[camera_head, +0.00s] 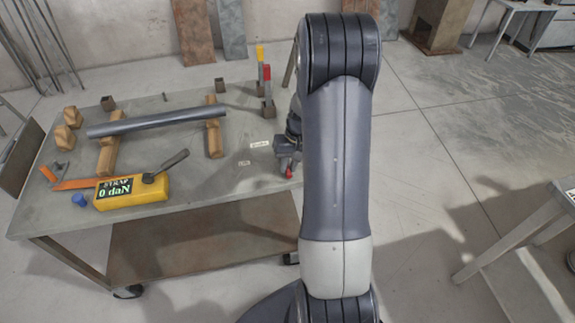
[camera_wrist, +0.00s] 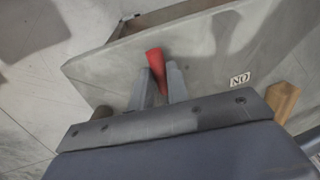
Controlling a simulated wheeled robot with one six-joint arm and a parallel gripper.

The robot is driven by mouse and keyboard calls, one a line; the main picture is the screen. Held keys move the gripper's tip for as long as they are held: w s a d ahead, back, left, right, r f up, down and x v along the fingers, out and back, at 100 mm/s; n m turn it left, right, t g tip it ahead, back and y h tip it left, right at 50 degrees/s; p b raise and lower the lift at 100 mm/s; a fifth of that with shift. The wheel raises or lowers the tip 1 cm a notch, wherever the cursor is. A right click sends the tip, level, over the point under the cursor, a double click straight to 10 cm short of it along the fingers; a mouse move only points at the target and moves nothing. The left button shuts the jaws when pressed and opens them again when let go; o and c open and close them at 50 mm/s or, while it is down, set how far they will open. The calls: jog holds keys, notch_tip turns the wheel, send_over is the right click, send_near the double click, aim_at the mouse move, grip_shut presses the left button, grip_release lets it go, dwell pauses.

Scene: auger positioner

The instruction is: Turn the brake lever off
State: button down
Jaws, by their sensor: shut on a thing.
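A red lever handle (camera_wrist: 157,66) stands between the two fingers of my gripper (camera_wrist: 160,84) in the wrist view. The fingers are shut on it, and its tip sticks out beyond them. In the head view my gripper (camera_head: 288,160) is low at the right edge of the workbench, partly behind my arm. A bit of the red handle (camera_head: 290,170) shows there. A small white label (camera_wrist: 240,78), which looks like ON upside down, lies right of the handle in the wrist view. The lever's base is hidden.
The workbench (camera_head: 180,185) carries a grey tube (camera_head: 155,121) on wooden blocks and a yellow strap gauge (camera_head: 132,190) reading 0 daN. Upright red (camera_head: 266,73) and yellow-tipped (camera_head: 260,54) levers stand at its back right. Two small labels (camera_head: 259,145) lie near my gripper.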

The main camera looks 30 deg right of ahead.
jog(key=c, duration=1.4)
grip_release()
jog(key=shift+o, duration=0.2)
jog(key=shift+r, duration=0.1)
notch_tip(320, 180, up, 10)
jog(key=d, duration=0.2)
jog(key=shift+s+r+p, duration=0.2)
jog(key=shift+s+p, duration=0.1)
jog(key=f, duration=0.3)
jog(key=a+f, duration=0.1)
jog(key=f, duration=0.3)
jog(key=a+f, duration=0.1)
jog(key=f, duration=0.2)
jog(key=shift+w+f+b, duration=0.2)
jog(key=shift+f+b, duration=0.1)
jog(key=shift+b, duration=0.05)
jog(key=shift+w+a+m+p, duration=0.25)
jog(key=shift+a+m+p, duration=0.35)
jog(key=shift+m, duration=0.4)
jog(key=shift+d, duration=0.15)
